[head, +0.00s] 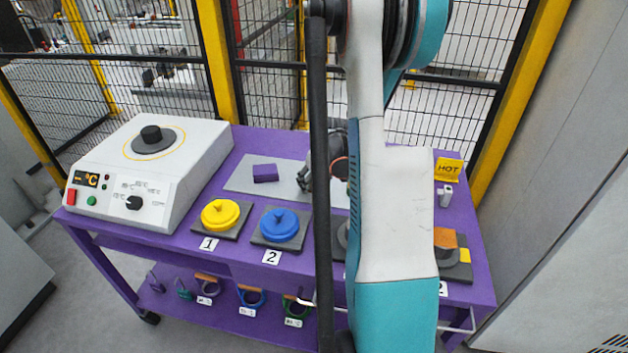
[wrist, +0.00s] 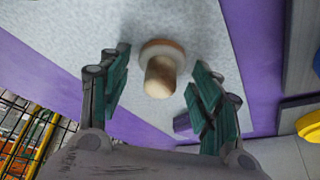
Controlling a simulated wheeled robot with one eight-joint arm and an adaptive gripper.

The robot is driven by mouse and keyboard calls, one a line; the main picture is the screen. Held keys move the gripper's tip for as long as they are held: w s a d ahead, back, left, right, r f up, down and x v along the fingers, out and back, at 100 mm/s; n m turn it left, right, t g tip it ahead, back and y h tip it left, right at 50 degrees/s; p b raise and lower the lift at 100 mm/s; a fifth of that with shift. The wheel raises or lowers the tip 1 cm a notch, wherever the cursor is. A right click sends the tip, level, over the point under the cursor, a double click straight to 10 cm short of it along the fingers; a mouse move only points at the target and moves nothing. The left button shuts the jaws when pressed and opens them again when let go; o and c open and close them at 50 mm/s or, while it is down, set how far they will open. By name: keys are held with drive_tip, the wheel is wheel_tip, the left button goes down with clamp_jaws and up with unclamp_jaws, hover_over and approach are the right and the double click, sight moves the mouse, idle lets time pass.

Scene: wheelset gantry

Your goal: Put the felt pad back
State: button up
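My gripper (wrist: 161,78) is open in the wrist view, with its two green-padded fingers apart. Between them is a wooden peg (wrist: 160,80) with a pale round collar, over a light grey sheet (wrist: 60,30); gaps show on both sides of the peg. I cannot tell whether this pegged piece is the felt pad. In the head view my gripper (head: 308,180) is low over the right part of the grey sheet (head: 245,187), partly hidden by my arm, and the peg is not visible. A purple block (head: 265,173) lies on the sheet to the left.
A white heater box (head: 150,165) stands left on the purple table (head: 215,255). A yellow disc (head: 221,213) and a blue disc (head: 280,224) sit on dark plates at the front. A yellow HOT sign (head: 448,170) stands right. Mesh fencing is behind. My arm hides the middle right.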

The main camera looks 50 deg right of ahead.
drive_tip(key=shift+r, duration=0.1)
drive_tip(key=p+v, duration=0.4)
drive_tip(key=v, duration=0.8)
